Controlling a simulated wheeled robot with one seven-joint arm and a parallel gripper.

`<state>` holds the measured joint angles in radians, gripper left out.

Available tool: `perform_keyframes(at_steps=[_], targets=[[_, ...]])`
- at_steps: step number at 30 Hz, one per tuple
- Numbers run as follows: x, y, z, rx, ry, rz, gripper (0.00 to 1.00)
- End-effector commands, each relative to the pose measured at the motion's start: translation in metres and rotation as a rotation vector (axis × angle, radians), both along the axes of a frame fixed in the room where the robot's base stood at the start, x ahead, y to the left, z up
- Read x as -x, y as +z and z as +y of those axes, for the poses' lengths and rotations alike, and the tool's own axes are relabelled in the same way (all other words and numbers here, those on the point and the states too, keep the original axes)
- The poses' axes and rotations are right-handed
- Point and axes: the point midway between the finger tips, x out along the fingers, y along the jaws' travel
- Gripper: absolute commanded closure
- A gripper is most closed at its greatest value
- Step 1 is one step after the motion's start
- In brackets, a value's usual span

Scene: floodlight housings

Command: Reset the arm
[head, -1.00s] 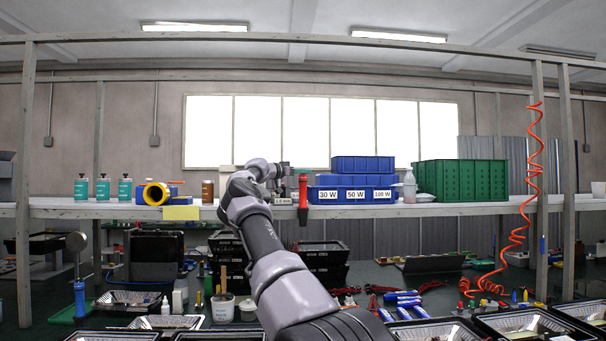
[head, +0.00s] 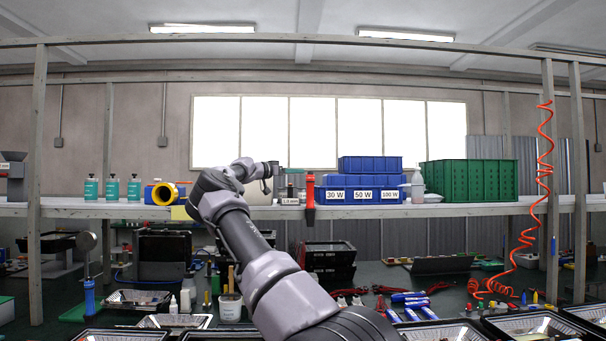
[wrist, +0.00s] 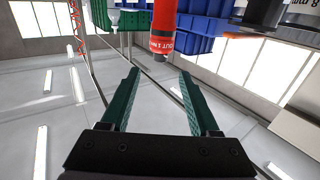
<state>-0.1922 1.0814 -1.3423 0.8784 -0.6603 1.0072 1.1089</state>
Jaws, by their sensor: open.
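My arm (head: 240,235) rises from the bottom of the head view, bends at the elbow in front of the shelf, then reaches right. Its gripper end is small in the head view, near shelf height, just left of a red tool. In the wrist view my gripper (wrist: 159,75) has two green fingers spread apart with nothing between them. The red cylindrical tool (wrist: 164,25) with white lettering hangs beyond the fingertips, apart from them. It also shows in the head view (head: 310,192). The wrist picture is upside down, with the ceiling low in it.
The shelf (head: 480,209) carries blue bins (head: 368,165), a green crate (head: 467,180), several teal bottles (head: 112,187) and a yellow-ended roll (head: 165,194). An orange coiled hose (head: 541,180) hangs at the right. Below, the bench holds black trays (head: 535,324) and blue-handled tools (head: 410,297).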

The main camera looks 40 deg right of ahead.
Motion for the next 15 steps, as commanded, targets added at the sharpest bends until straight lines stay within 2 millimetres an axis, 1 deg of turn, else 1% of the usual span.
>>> perform_keyframes(at_steps=[1, 6, 15], targets=[[0.000, 0.000, 0.007, 0.000, 0.001, 0.000, 0.38], [0.001, 0.000, 0.017, -0.001, 0.000, 0.000, 0.38], [0.001, 0.000, 0.018, 0.000, 0.000, 0.000, 0.38]])
